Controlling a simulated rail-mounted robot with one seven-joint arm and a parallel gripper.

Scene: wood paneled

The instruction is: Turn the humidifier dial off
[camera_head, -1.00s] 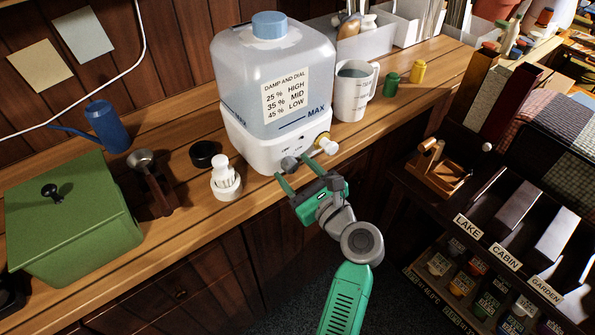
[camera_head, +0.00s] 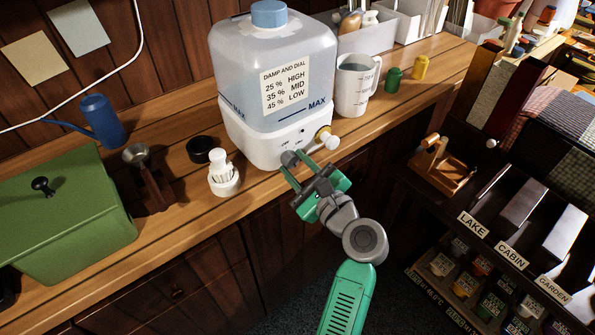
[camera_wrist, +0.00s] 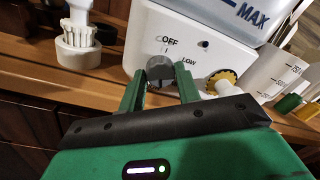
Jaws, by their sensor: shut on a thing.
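The humidifier (camera_head: 262,145) stands on the wooden bench, with a clear tank (camera_head: 235,70) above a white base. Its grey dial (camera_head: 289,158) is on the front face, and in the wrist view the dial (camera_wrist: 160,70) sits just below the printed words OFF and LOW. My gripper (camera_head: 294,165) reaches up to the dial from the front, and its green fingers (camera_wrist: 160,82) are closed on the dial from both sides. The dial's pointer is hard to read, partly hidden between the fingers.
A yellow-ringed white nozzle (camera_head: 327,138) sticks out right of the dial. A measuring jug (camera_head: 352,92) stands to the right. The bench's front edge is below the gripper.

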